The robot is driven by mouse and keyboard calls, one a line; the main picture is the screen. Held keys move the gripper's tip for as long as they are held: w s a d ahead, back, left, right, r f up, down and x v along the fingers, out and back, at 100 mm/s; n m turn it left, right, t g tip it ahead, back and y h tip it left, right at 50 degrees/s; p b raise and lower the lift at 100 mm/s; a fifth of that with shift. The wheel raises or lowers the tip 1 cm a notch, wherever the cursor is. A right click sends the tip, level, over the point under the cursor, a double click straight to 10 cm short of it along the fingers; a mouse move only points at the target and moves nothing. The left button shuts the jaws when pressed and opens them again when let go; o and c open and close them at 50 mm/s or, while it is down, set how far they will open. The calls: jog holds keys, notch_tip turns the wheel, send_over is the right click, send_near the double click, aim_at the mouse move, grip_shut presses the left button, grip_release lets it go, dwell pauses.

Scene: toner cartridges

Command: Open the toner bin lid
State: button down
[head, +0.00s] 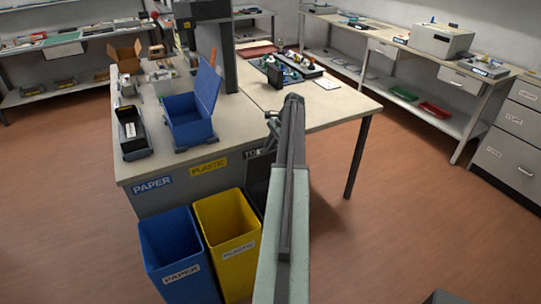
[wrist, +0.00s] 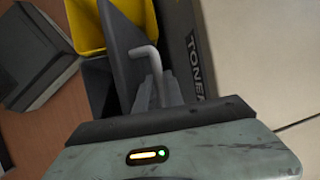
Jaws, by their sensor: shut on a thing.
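The toner bin lid (wrist: 122,50) is a dark grey panel in the wrist view, slanted beside the yellow bin. A pale bent handle (wrist: 150,52) stands at it. My gripper (wrist: 158,90) is shut on the handle; its fingers are partly hidden by the gripper body. Black surfaces of the toner bin (wrist: 98,82) show past the lid. The TONER label (wrist: 195,62) is on the table side next to it. In the head view, the dark toner bin (head: 258,172) is partly hidden behind my arm. The lid looks tilted, but its exact angle is unclear.
The yellow plastic bin (head: 226,240) and blue paper bin (head: 178,255) stand left of the toner bin. The table (head: 330,110) bears an open blue box (head: 190,115) and a black tray (head: 131,130).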

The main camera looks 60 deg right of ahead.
jog(key=shift+w+d+r, duration=0.1)
jog(key=shift+w+d, duration=0.45)
jog(key=shift+w, duration=0.25)
jog(key=shift+w+d, duration=0.5)
jog(key=shift+w, duration=0.3)
jog(key=c, duration=1.5)
grip_release()
jog(key=shift+o, duration=0.2)
